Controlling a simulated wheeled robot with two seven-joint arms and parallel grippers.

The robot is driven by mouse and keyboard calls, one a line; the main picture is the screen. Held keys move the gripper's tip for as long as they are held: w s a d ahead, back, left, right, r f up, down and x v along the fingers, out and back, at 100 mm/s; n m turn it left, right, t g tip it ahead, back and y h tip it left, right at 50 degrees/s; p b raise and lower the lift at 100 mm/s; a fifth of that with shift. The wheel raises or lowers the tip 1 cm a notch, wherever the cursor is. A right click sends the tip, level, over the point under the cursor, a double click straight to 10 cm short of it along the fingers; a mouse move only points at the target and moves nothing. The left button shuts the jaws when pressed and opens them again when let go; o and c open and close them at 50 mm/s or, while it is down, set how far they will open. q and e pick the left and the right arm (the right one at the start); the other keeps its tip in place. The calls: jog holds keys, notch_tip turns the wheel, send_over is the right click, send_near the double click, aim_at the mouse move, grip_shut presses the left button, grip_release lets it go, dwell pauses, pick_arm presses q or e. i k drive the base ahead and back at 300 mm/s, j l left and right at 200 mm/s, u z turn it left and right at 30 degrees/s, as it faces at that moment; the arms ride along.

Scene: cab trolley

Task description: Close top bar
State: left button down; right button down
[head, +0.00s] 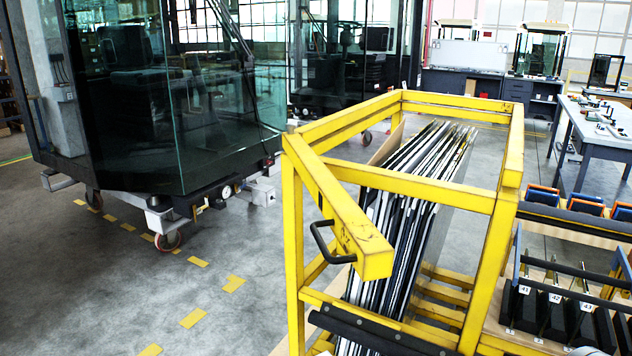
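The yellow top bar (338,205) of the trolley is swung open. It is joined at the trolley's left front corner and its free end points toward me, apart from the right post (511,175). A black handle (323,243) sits on the bar's left side near the free end. The yellow trolley frame (475,101) holds a row of upright, leaning panels (408,205) behind a fixed front crossbar (462,193). Neither of my grippers is in view.
A glazed cab (165,95) on wheels stands at the left, another behind. A rack with numbered black holders (553,305) and a grey workbench (607,141) are at the right. Open floor (235,250) with yellow dashes lies left of the trolley.

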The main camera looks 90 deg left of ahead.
aim_at(371, 255)
jog(key=k+u, duration=0.25)
jog(key=u, duration=2.6)
jog(key=i+l, duration=0.05)
